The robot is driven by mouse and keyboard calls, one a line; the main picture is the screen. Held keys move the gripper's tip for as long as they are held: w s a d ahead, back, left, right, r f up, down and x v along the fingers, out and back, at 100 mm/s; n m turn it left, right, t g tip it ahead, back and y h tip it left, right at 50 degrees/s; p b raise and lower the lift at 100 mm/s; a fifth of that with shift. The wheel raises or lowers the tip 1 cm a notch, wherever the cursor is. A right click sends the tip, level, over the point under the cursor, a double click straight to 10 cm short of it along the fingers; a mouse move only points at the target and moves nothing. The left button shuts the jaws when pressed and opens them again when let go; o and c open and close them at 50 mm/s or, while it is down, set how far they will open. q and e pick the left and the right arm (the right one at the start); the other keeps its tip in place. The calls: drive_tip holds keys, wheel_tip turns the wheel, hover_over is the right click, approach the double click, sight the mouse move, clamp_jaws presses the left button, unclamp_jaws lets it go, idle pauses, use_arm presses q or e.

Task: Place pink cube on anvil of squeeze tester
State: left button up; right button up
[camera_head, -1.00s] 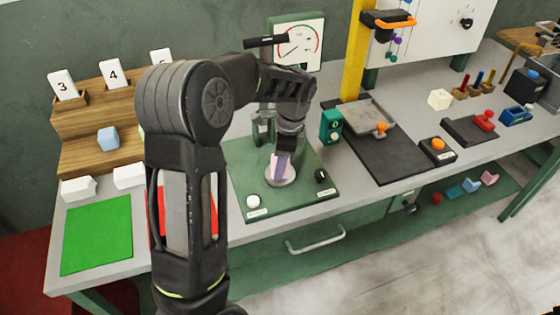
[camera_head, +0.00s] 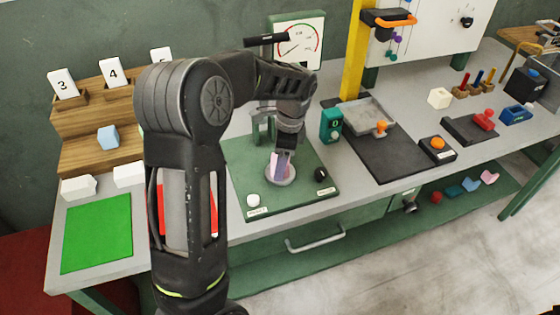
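The pink cube (camera_head: 273,161) is at the round pale anvil (camera_head: 289,179) of the squeeze tester (camera_head: 248,190). It looks to rest on the anvil, but its underside is hidden. My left gripper (camera_head: 281,165) points down over the anvil, with a dark finger in front of the cube that hides much of it. The far finger is hidden, so I cannot tell whether the gripper is closed on the cube or apart from it. My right gripper is not in view.
The tester's dial (camera_head: 298,43) stands behind my arm. A green timer-like box (camera_head: 331,126) is to the right. A wooden stepped rack (camera_head: 88,155) with a blue block (camera_head: 108,137) is left.

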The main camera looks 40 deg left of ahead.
use_arm(q)
wheel_tip(320, 180, up, 12)
drive_tip(key=w+d, duration=0.1)
drive_tip(key=shift+d+f, duration=0.2)
drive_tip(key=shift+d, duration=0.05)
idle(0.5)
